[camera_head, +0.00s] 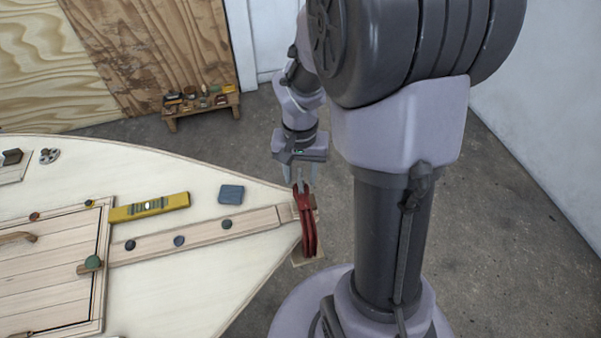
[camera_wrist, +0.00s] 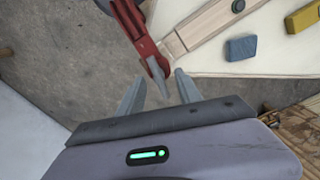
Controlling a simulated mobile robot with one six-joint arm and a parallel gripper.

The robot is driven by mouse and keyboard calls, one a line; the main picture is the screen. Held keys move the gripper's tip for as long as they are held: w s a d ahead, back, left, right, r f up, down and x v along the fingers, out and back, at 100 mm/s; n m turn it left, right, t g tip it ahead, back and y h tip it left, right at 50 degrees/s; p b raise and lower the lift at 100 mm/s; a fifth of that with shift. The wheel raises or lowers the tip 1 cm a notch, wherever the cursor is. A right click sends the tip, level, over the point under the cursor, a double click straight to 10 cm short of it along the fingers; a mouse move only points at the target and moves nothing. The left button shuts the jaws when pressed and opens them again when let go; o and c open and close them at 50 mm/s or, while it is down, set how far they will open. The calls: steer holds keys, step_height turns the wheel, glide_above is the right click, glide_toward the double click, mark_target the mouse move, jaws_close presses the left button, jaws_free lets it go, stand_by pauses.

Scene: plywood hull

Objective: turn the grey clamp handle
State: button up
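The red clamp (camera_head: 309,232) sits on the pointed end of the plywood hull (camera_head: 262,262). It also shows at the top of the wrist view (camera_wrist: 128,22). Its grey handle (camera_wrist: 159,72) is a short bar sticking out from the red body toward my gripper. My gripper (camera_wrist: 160,78) is open, with one finger on each side of the handle's end and gaps showing on both sides. In the head view my gripper (camera_head: 300,177) points down just above the clamp. Whether the handle lies at fingertip depth is hard to tell.
On the hull lie a blue-grey block (camera_head: 231,194), a yellow level (camera_head: 150,207) and several dark knobs along a wooden strip (camera_head: 200,234). A small bench with tools (camera_head: 201,103) stands behind on the floor.

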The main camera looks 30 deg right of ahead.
mark_target(300, 178)
step_height(300, 178, up, 17)
steer(key=p, duration=0.7)
steer(key=shift+r, duration=0.15)
steer(key=s+a+r+n+t+y+b, duration=0.1)
steer(key=s+a+t+b, duration=0.4)
steer(key=s+a, duration=0.6)
steer(key=a+n+y+b, duration=0.1)
steer(key=a+n, duration=0.1)
steer(key=a, duration=0.1)
steer(key=shift+s+a+t, duration=0.25)
steer(key=shift+a+t, duration=0.1)
steer(key=shift+t, duration=0.05)
